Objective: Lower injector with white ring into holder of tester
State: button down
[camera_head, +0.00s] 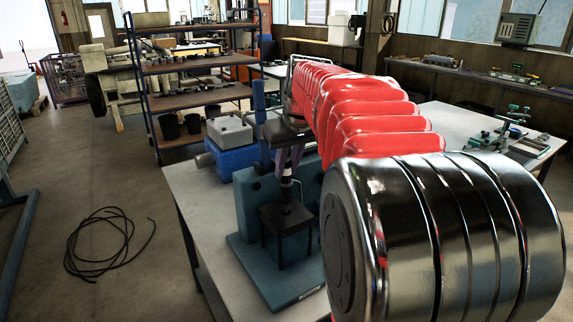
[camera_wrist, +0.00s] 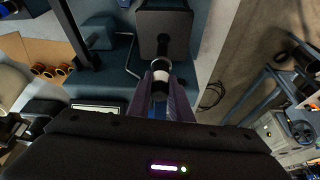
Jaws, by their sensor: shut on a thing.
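The injector (camera_head: 287,190) is a slim dark upright body with a white ring; in the wrist view its white ring (camera_wrist: 160,67) shows just beyond my fingers. My gripper (camera_head: 287,158) is shut on it from above, with purple-grey fingers (camera_wrist: 160,90) on either side. The tester (camera_head: 258,210) is a teal stand and base on the table. Its black holder (camera_head: 279,219) stands like a small stool below the injector; it also shows in the wrist view (camera_wrist: 172,25). The injector's lower end reaches the holder's top; I cannot tell how far it is inside.
The tester stands on a grey table (camera_head: 190,185). A blue box with a grey unit (camera_head: 230,132) stands behind it. A green fixture (camera_head: 512,130) lies at the table's far right. A cable coil (camera_head: 105,240) lies on the floor at left. My red-sleeved arm covers much of the table.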

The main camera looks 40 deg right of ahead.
aim_at(288, 190)
jog(key=shift+f, duration=4.3)
dwell(0.6)
jog(key=c, duration=1.1)
grip_release()
jog(key=shift+r, duration=0.15)
jog(key=shift+r, duration=3.35)
